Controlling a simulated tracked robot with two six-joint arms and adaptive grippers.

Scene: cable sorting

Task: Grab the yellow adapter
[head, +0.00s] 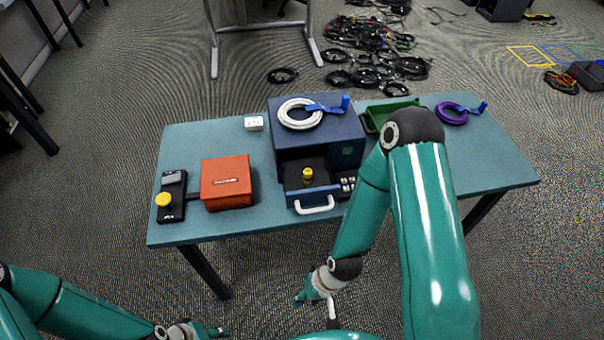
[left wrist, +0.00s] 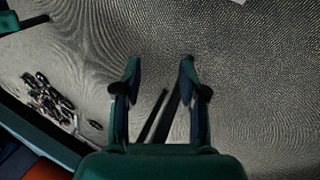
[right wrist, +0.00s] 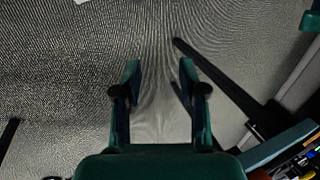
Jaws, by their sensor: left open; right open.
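The yellow adapter (head: 307,174) stands upright in the open drawer (head: 317,209) of the blue box (head: 352,135) on the table, in the head view. The drawer has a white handle at its front. My right gripper (head: 307,297) is low in front of the table, apart from the drawer; in the right wrist view its two fingers (right wrist: 160,82) are spread with only floor between them. My left gripper (head: 216,331) is at the lower left of the head view; in the left wrist view its fingers (left wrist: 158,80) are apart and empty. Neither wrist view shows the adapter.
An orange box (head: 226,183) and a black device with a yellow knob (head: 164,200) stand left on the table (head: 200,141). A coiled white cable (head: 299,113) lies on the blue box. A green tray (head: 378,113) and purple cable (head: 452,115) are behind my right arm.

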